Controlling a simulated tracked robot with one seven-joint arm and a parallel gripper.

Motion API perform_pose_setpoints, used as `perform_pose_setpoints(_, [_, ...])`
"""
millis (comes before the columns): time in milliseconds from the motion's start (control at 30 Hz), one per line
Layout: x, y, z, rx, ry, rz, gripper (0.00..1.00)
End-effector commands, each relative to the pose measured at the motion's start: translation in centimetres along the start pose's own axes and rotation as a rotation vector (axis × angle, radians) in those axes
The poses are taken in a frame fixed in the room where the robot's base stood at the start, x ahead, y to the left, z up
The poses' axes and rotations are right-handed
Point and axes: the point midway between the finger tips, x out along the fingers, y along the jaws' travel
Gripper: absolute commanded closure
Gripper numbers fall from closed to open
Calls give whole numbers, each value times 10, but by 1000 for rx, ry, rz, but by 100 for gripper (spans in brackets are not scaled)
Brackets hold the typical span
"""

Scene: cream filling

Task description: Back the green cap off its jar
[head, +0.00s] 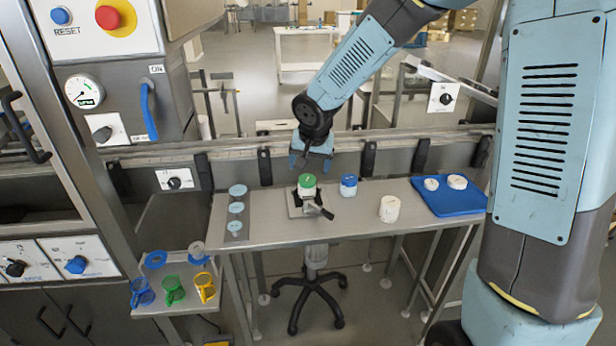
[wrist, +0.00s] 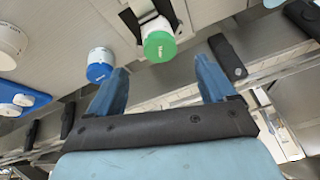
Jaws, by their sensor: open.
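The jar with the green cap (head: 306,181) stands upright in a small dark clamp (head: 318,208) on the grey table; the cap is on the jar. In the wrist view the green cap (wrist: 159,47) shows beyond and between my two blue fingertips, and the white jar body (wrist: 155,25) sits between the clamp's jaws. My gripper (head: 312,163) is open and empty, above and behind the jar in the head view. It is apart from the cap. My fingers also show spread in the wrist view (wrist: 160,80).
A blue-capped jar (head: 348,185) stands close right of the clamp. A white jar (head: 389,208) stands further right, then a blue tray (head: 450,208) with two white lids. Three pale discs (head: 236,208) lie at left. A railing (head: 400,135) runs behind the table.

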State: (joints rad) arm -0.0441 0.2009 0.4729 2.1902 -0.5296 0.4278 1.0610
Motion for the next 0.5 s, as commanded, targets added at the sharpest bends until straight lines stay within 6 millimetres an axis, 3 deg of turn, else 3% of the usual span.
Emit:
perform_pose_setpoints(300, [46, 0, 1, -1, -3, 0, 16])
perform_pose_setpoints(500, [63, 0, 0, 0, 0, 0, 16])
